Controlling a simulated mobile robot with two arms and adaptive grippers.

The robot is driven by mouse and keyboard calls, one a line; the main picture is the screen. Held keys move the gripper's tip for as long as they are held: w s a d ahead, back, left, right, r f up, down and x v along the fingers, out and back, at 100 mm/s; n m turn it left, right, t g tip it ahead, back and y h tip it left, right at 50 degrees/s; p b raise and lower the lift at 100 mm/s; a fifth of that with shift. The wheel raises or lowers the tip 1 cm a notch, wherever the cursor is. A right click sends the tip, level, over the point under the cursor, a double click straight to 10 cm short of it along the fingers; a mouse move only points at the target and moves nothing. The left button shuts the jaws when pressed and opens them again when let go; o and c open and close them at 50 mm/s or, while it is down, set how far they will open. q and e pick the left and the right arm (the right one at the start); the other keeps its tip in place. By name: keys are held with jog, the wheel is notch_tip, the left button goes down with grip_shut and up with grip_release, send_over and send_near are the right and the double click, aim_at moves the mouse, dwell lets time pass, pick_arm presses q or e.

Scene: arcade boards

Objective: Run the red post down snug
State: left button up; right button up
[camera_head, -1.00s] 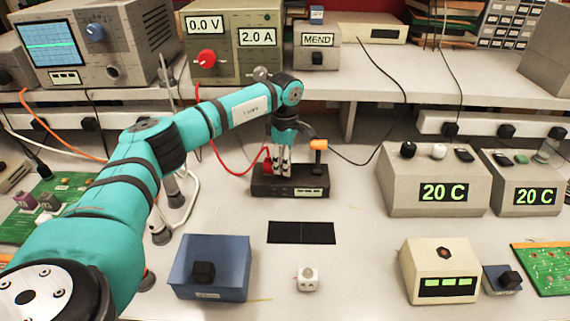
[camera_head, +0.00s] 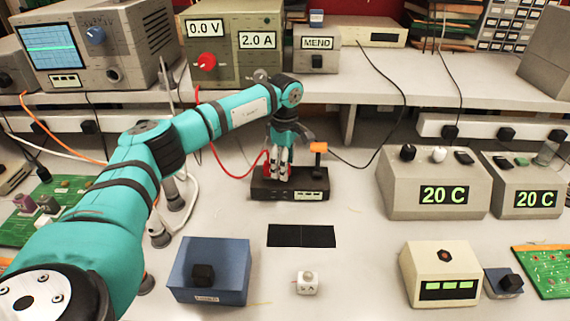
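A low black terminal block (camera_head: 262,192) with a small lit display stands at the middle of the bench. The red post (camera_head: 266,168) is at its left end, partly hidden by my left gripper, with a red lead beside it. A second post with an orange cap (camera_head: 318,147) stands upright at the block's right end, with a black lead near it. My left gripper (camera_head: 279,172) points down over the left half of the block, its fingers right at the red post. Whether the fingers are closed on the post is too small to tell. My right gripper is not in view.
A black mat (camera_head: 301,236) lies in front of the block. A blue box (camera_head: 236,262) and a small white cube (camera_head: 308,284) are nearer. Grey boxes reading 20 C (camera_head: 398,192) stand right. A power supply (camera_head: 262,30) showing 0.0 V is on the shelf behind.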

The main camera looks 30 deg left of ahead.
pick_arm(q)
notch_tip(320, 180, up, 12)
dwell(0.6)
